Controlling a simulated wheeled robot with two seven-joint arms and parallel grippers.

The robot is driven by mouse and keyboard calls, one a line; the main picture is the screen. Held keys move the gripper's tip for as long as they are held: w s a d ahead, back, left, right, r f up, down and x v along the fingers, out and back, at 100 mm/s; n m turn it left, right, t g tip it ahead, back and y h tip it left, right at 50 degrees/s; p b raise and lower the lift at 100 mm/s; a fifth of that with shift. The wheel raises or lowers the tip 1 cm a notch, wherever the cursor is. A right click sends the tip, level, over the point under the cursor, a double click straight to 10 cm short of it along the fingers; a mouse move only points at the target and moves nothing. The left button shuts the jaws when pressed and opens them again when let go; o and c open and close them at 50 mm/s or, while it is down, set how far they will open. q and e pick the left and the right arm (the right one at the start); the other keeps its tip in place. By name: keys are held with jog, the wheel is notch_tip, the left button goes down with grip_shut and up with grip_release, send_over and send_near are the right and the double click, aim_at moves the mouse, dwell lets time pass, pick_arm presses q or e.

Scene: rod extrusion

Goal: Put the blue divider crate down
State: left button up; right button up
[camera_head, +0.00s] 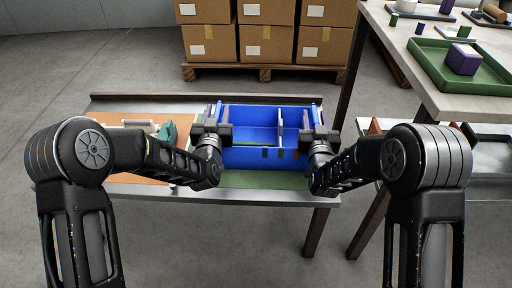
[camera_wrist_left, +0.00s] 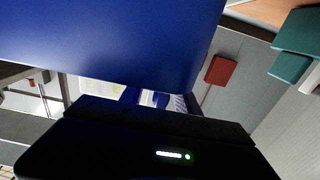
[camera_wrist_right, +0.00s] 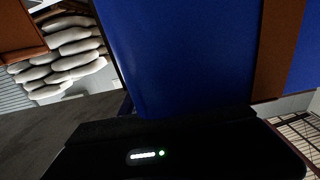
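The blue divider crate (camera_head: 252,113) is upright over the table, with a divider inside towards its right. My left gripper (camera_head: 216,113) is at its left wall and my right gripper (camera_head: 313,115) at its right wall; both appear shut on these walls, though the wrist views hide the fingertips. Blue crate wall fills much of the left wrist view (camera_wrist_left: 110,40) and the right wrist view (camera_wrist_right: 185,55), close against each gripper. A green mat (camera_head: 262,180) shows below the crate's front. I cannot tell whether the crate's bottom touches it.
The metal table (camera_head: 135,189) has an orange-brown board (camera_head: 184,125) with a teal piece (camera_head: 167,132) at left. A higher table (camera_head: 425,98) at right bears a green tray (camera_head: 437,79) with a purple box (camera_head: 462,60). Cardboard boxes (camera_head: 265,42) stand on a pallet behind.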

dwell(0.3)
pick_arm(q)
jog(key=s, duration=1.2)
pick_arm(e)
jog(key=shift+s, duration=0.1)
jog(key=s, duration=1.2)
pick_arm(q)
jog(key=shift+s, duration=0.1)
